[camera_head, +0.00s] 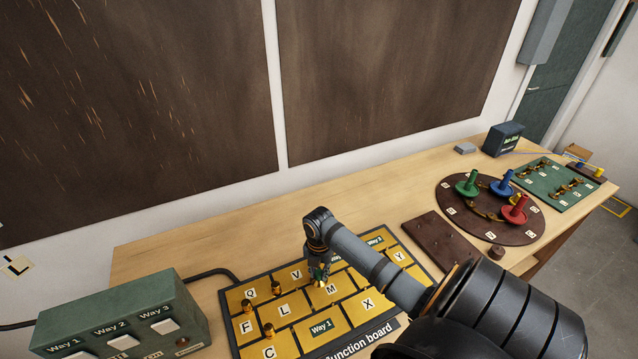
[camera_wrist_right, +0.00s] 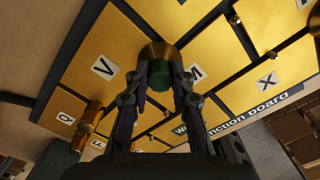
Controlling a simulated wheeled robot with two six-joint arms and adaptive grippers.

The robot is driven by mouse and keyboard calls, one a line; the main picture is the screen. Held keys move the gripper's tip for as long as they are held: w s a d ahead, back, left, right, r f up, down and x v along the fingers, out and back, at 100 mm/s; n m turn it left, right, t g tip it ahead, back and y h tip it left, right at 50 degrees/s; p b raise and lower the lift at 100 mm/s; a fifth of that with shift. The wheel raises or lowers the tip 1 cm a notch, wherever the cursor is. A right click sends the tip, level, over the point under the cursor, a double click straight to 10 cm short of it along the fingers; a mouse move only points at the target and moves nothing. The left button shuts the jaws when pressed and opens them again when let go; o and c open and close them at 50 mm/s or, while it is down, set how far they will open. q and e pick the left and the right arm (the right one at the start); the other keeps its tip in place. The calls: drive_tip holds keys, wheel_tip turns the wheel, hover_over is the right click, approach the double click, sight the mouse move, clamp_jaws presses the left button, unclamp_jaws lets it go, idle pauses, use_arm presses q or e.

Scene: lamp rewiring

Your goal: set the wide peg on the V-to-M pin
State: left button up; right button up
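The wide peg (camera_wrist_right: 159,70), with a green grip and a broad brass end, is between the fingertips of my right gripper (camera_wrist_right: 160,82). Both fingers press on its green part. In the head view the right gripper (camera_head: 319,272) points down at the junction board (camera_head: 322,326), between the V and M plates. In the wrist view the brass end lies over the gap between the V plate (camera_wrist_right: 110,50) and the M plate (camera_wrist_right: 207,60). It hides the V-to-M pin, so I cannot tell whether the peg is seated on it. My left gripper is out of view.
Several brass pegs (camera_head: 247,306) stand on the left of the board. A green switch box (camera_head: 120,320) is left of it. A brown pad (camera_head: 440,240) and a round board (camera_head: 490,225) with green, blue and red spools are on the right.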

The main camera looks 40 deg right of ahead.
sight(319, 271)
drive_tip(key=o, duration=0.5)
wheel_tip(319, 271, up, 12)
idle(0.3)
idle(0.7)
